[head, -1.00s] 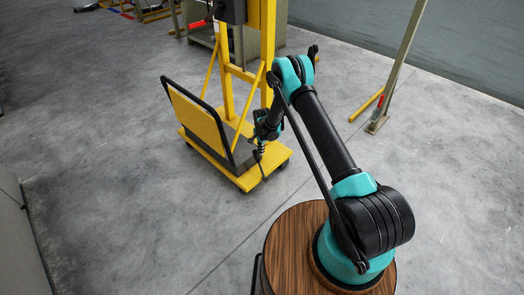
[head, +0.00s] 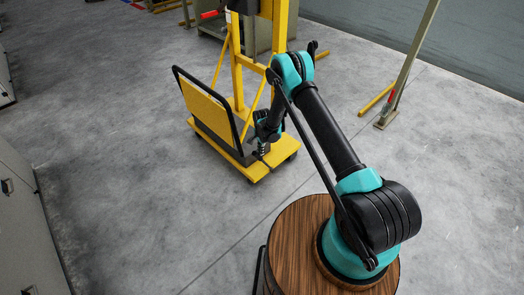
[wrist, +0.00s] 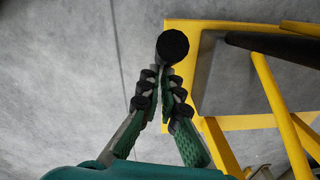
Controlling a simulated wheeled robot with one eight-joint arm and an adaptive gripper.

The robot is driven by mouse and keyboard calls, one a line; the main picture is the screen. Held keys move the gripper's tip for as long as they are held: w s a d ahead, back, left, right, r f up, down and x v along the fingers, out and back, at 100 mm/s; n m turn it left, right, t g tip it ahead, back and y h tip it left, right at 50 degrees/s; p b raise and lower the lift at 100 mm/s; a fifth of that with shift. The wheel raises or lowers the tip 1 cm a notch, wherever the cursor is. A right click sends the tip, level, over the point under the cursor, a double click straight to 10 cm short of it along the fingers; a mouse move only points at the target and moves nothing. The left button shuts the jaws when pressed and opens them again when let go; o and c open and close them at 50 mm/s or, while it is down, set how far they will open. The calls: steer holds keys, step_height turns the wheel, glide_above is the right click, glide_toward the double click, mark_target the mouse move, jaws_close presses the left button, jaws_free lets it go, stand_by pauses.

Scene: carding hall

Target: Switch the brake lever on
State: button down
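My gripper (wrist: 161,78) reaches down beside the yellow trolley. In the wrist view its two dark green ribbed fingers lean together with a narrow gap at the tips. I cannot tell whether they hold anything. A black round knob (wrist: 172,46) shows just past the fingertips; I cannot tell whether it belongs to the brake lever. In the head view my gripper (head: 262,148) is small and dark at the trolley's right end, and contact is unclear. A red handle (head: 210,14) sticks out left of the yellow column at the top edge. No lever is clearly identifiable.
The yellow trolley (head: 254,173) has a yellow panel and a black push bar (head: 206,90). The yellow column (head: 280,30) rises behind it. Grey cabinets (head: 25,215) stand at left, and a metal post (head: 408,65) at right. The near floor left of my base is clear.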

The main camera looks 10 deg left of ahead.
steer(key=shift+s, duration=0.1)
steer(key=s+d+r+n, duration=0.1)
steer(key=d+r, duration=0.4)
steer(key=r, duration=0.7)
steer(key=s+d+r+n, duration=0.1)
steer(key=d+r, duration=0.4)
steer(key=r, duration=0.8)
steer(key=s+d+r+n+t, duration=0.2)
steer(key=s+d+r, duration=0.5)
steer(key=d+r, duration=0.3)
steer(key=s+d+r+n, duration=0.1)
steer(key=s+d, duration=0.3)
steer(key=s, duration=0.4)
steer(key=s+d+r+n+t, duration=0.1)
steer(key=s+d+r+n, duration=0.1)
steer(key=s, duration=0.6)
steer(key=s+d+r+n, duration=0.2)
steer(key=s+d, duration=0.4)
steer(key=s, duration=0.2)
steer(key=shift+s+d+r+n+t, duration=0.2)
steer(key=shift+s+d+n+t, duration=0.1)
steer(key=shift+s+n, duration=0.1)
